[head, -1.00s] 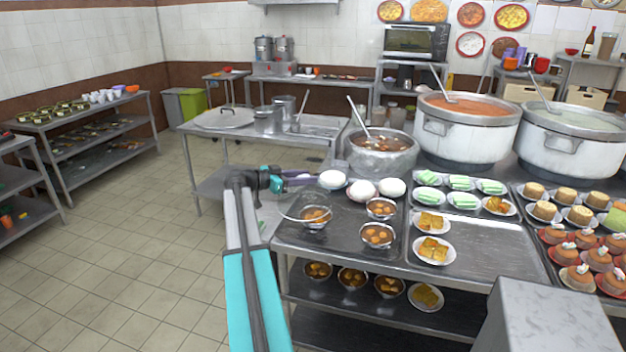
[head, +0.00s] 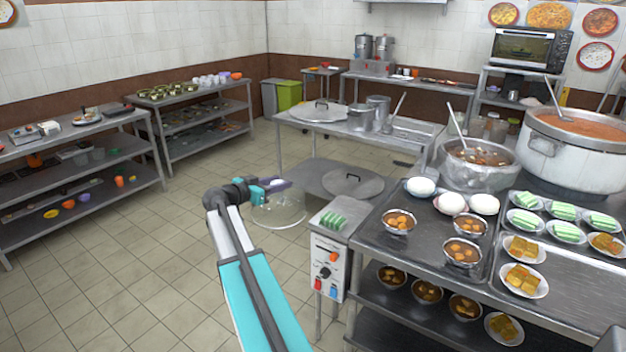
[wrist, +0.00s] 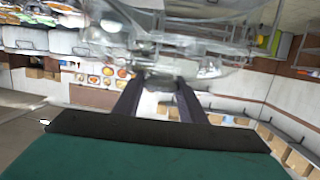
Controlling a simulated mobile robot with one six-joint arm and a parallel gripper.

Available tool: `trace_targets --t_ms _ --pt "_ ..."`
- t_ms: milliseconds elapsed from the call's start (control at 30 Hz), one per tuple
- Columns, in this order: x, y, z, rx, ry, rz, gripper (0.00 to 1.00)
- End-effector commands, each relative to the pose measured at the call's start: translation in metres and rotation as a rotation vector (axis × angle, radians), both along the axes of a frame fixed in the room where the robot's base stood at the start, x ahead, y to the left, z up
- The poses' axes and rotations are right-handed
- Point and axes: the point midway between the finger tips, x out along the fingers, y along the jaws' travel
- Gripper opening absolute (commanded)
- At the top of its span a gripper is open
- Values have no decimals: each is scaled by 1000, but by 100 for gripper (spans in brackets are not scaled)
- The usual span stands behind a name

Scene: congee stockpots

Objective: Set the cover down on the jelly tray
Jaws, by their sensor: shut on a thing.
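My gripper (head: 282,185) is shut on a clear, see-through cover (head: 280,210). The cover hangs below the fingers in the head view, over the floor and left of a small stand. In the wrist view the cover (wrist: 185,40) spreads blurred across the top, beyond the two dark fingers (wrist: 158,88). Green jelly pieces (head: 333,220) sit on top of the small stand (head: 328,265), which has knobs on its front. The cover is apart from them, to their left. Whether a tray rim lies under the pieces is hard to tell.
A steel table (head: 400,235) with bowls, white lidded bowls and plates of green cakes stands right of the stand. Behind is a steel table (head: 410,130) with pots and a lower-shelf lid (head: 352,183). Shelves (head: 75,145) stand at left. Open floor lies between.

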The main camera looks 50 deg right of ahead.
Motion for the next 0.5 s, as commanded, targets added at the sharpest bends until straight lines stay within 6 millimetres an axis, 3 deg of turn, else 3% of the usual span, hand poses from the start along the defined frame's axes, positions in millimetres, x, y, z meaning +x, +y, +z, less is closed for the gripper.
trace_targets --t_ms 33,200,500 --pt "12 20 -1 0 0 45 12" --pt "52 81 -6 0 -1 199 12" --pt "109 195 -14 -1 -1 493 12"
